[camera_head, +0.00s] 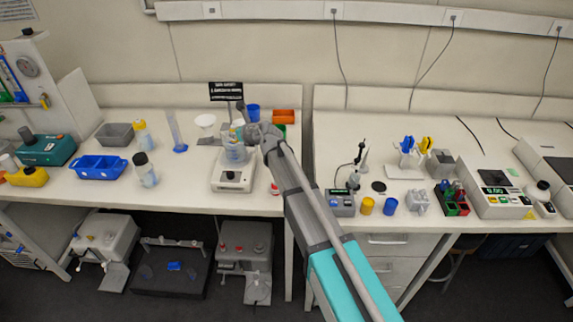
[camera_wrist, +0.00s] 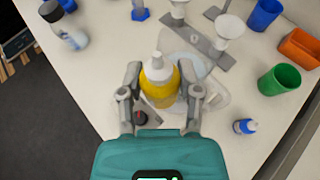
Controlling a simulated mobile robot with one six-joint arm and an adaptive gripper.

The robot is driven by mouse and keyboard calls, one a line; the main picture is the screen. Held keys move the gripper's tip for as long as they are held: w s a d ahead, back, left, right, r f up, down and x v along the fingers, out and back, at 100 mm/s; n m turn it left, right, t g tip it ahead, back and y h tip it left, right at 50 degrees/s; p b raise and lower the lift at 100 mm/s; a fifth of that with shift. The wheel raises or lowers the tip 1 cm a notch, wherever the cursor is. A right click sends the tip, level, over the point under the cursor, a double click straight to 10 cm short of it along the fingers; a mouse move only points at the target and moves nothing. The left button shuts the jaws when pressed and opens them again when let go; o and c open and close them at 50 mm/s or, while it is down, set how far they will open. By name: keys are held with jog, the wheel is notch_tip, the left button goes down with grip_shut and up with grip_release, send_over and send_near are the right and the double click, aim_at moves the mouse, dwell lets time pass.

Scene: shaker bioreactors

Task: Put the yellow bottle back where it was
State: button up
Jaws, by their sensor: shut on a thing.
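The yellow bottle (camera_wrist: 160,88) has a white cap and sits between the two fingers of my gripper (camera_wrist: 162,98) in the wrist view. My gripper is shut on it, with a finger on each side. The bottle is over or just in front of a white stirrer-like device (camera_head: 233,178) with a dark knob. In the head view my gripper (camera_head: 243,134) is above that device, next to a clear vessel with bluish contents (camera_head: 235,154). The bottle is hard to make out there, and I cannot tell whether its base touches anything.
A blue cup (camera_wrist: 264,14), a green cup (camera_wrist: 279,80) and an orange bin (camera_wrist: 300,48) stand to the right. A stand with white funnels (camera_wrist: 229,35) is behind. A blue tray (camera_head: 100,168) and bottles (camera_head: 146,172) stand left.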

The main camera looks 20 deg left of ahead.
jog(key=s+d+f+m+t+b, duration=0.1)
jog(key=s+d+f+b, duration=0.1)
jog(key=d, duration=0.8)
jog(key=s+d+f+m+t+h+b, duration=0.1)
jog(key=s+d+f+b, duration=0.2)
jog(key=d, duration=0.7)
jog(key=shift+s+d+f+t+h, duration=0.2)
jog(key=shift+s+f+t+h, duration=0.1)
jog(key=shift+s+f, duration=0.35)
jog(key=shift+s+r, duration=0.1)
jog(key=w+a+f+b, duration=0.2)
jog(key=w+f+b, duration=0.1)
jog(key=w+a+f+b, duration=0.2)
jog(key=w+f+b, duration=0.1)
jog(key=w, duration=0.1)
jog(key=w+a+f+b, duration=0.2)
jog(key=w+f+b, duration=0.1)
jog(key=w, duration=0.1)
jog(key=shift+w+a+b, duration=0.25)
jog(key=shift+b, duration=0.05)
jog(key=shift+w+a+f+b, duration=0.15)
jog(key=shift+w+f+b, duration=0.05)
jog(key=shift+f+b, duration=0.25)
jog(key=shift+w+a+f+b, duration=0.1)
jog(key=shift+w+f+b, duration=0.1)
jog(key=shift+f+b, duration=1.35)
